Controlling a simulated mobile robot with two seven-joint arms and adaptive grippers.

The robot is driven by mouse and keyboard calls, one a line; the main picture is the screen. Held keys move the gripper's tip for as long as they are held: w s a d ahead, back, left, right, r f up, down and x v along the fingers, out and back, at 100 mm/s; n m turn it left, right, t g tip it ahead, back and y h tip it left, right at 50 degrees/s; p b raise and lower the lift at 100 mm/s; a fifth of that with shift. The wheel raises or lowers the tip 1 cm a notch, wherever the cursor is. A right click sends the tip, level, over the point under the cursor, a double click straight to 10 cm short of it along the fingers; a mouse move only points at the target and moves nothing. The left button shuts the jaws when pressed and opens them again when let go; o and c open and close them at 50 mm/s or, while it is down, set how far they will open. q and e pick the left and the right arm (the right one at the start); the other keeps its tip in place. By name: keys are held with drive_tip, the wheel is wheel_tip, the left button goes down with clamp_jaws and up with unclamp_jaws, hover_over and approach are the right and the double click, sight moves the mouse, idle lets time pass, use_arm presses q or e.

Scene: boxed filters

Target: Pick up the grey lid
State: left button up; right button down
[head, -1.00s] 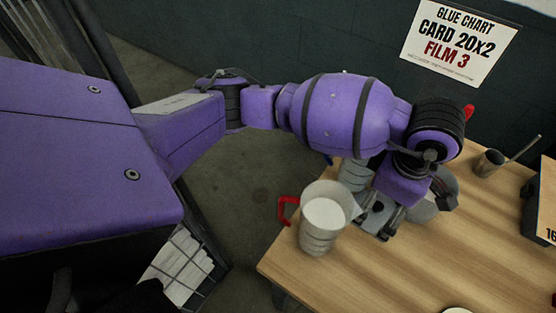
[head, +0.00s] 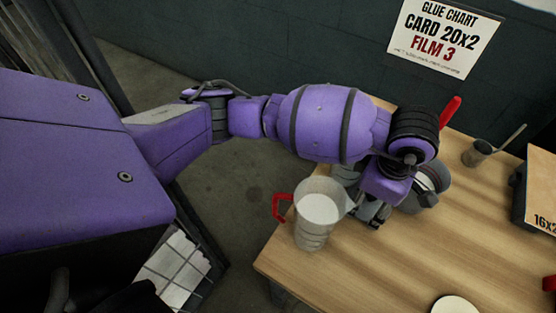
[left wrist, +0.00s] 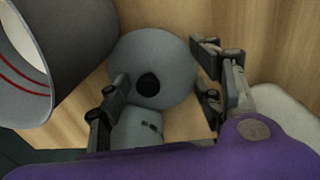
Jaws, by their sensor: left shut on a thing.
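The grey lid (left wrist: 173,58) is a round grey disc with a black knob in its middle, seen in the left wrist view. My left gripper (left wrist: 164,88) has a finger on either side of it and is shut on it. In the head view my left gripper (head: 372,212) is low over the wooden table, just right of a grey jug, and my arm hides much of it. I cannot make out the lid clearly there. My right gripper is not in view.
The jug (head: 314,222) with a red handle stands near the table's left edge. A cup (head: 478,153) and a box (head: 541,190) are further right.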

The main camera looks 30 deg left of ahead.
sight(371, 200)
use_arm(q)
drive_tip(key=shift+f, duration=0.2)
drive_tip(key=shift+c, duration=0.7)
